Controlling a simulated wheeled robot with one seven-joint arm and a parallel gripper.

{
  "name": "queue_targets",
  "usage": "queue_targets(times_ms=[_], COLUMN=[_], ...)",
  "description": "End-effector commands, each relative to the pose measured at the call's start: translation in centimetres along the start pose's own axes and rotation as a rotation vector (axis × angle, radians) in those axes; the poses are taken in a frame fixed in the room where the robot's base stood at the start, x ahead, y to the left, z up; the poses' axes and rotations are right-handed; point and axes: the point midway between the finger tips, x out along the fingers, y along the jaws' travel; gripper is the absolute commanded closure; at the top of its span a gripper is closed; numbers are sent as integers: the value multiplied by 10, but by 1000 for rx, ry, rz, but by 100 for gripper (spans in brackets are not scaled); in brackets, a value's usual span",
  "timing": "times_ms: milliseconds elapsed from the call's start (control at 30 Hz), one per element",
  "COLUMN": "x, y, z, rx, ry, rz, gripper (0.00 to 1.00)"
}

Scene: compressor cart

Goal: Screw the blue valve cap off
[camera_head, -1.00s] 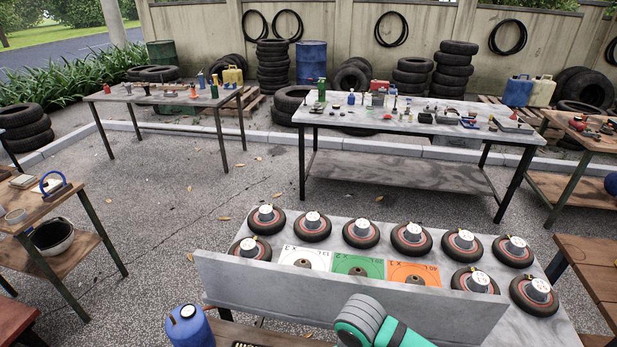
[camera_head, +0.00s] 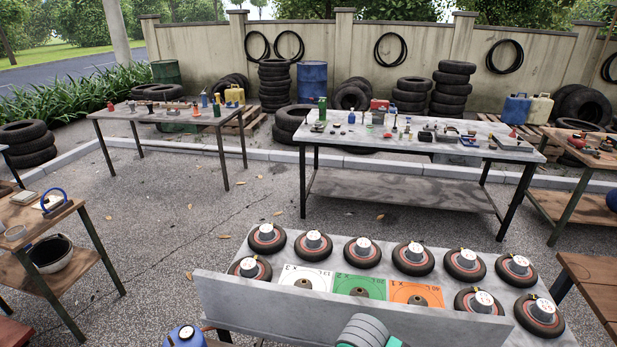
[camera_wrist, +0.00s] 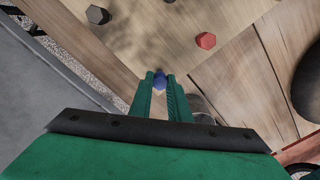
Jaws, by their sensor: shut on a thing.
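The blue valve cap (camera_wrist: 159,79) shows in the wrist view between the tips of my gripper (camera_wrist: 160,82). The two green fingers are closed on it. The finger tips hide its sides, and I cannot tell whether it still sits on a valve stem. Wooden planks lie beyond it. A red hexagonal cap (camera_wrist: 205,40) is above and right of it, and a dark grey hexagonal cap (camera_wrist: 97,15) is at the upper left. In the head view my gripper is out of sight; only part of my grey and green arm shows at the bottom edge.
In the wrist view, a grey surface (camera_wrist: 35,95) is at the left and a dark round thing (camera_wrist: 309,80) at the right edge. In the head view, a grey table (camera_head: 300,322) with several small wheels and coloured squares stands in front. A blue container (camera_head: 185,337) is at the lower left.

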Motion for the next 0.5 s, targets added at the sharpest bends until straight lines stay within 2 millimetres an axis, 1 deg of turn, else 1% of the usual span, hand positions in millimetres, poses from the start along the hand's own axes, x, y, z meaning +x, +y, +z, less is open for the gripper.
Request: queue_targets(times_ms=[500], x=[-18], y=[0], z=[0], rx=[0], ry=[0], rz=[1], gripper=[100])
